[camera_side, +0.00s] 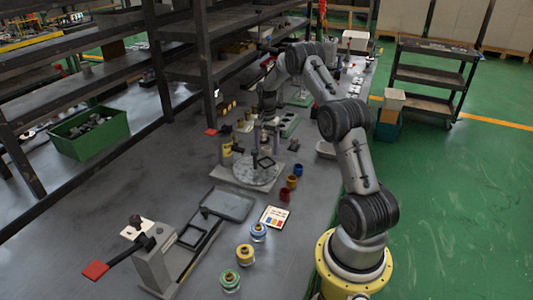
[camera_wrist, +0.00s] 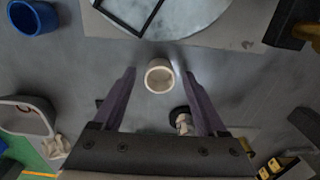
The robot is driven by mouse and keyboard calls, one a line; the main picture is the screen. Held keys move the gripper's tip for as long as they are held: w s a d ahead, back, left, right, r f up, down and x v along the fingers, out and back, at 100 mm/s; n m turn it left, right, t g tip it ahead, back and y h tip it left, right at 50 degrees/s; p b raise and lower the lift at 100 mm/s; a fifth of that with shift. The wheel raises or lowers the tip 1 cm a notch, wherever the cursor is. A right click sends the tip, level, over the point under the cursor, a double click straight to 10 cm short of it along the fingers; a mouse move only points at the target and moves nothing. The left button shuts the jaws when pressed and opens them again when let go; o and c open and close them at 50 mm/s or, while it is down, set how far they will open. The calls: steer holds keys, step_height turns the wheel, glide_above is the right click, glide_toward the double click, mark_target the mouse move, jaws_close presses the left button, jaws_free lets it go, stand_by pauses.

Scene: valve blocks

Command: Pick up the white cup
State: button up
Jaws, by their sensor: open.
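The white cup (camera_wrist: 159,77) stands near the centre of the wrist view, its round mouth facing the camera. My gripper (camera_wrist: 159,72) is open, with its two purple fingers on the left and right of the cup and a gap on each side. How far the fingertips are above the cup I cannot tell. In the side view, my gripper (camera_side: 266,138) points down over the workbench behind the round plate. I cannot make out the white cup in that view.
A round grey plate (camera_side: 256,174) with a black square frame lies close to the gripper. A blue cup (camera_side: 292,182), a yellow cup and a red cup (camera_side: 285,194) stand to its right. A white bin (camera_wrist: 22,121) shows at left in the wrist view. Dark shelving (camera_side: 187,70) stands behind.

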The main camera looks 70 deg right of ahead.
steer(key=shift+f, duration=0.15)
jaws_close()
stand_by(0.4)
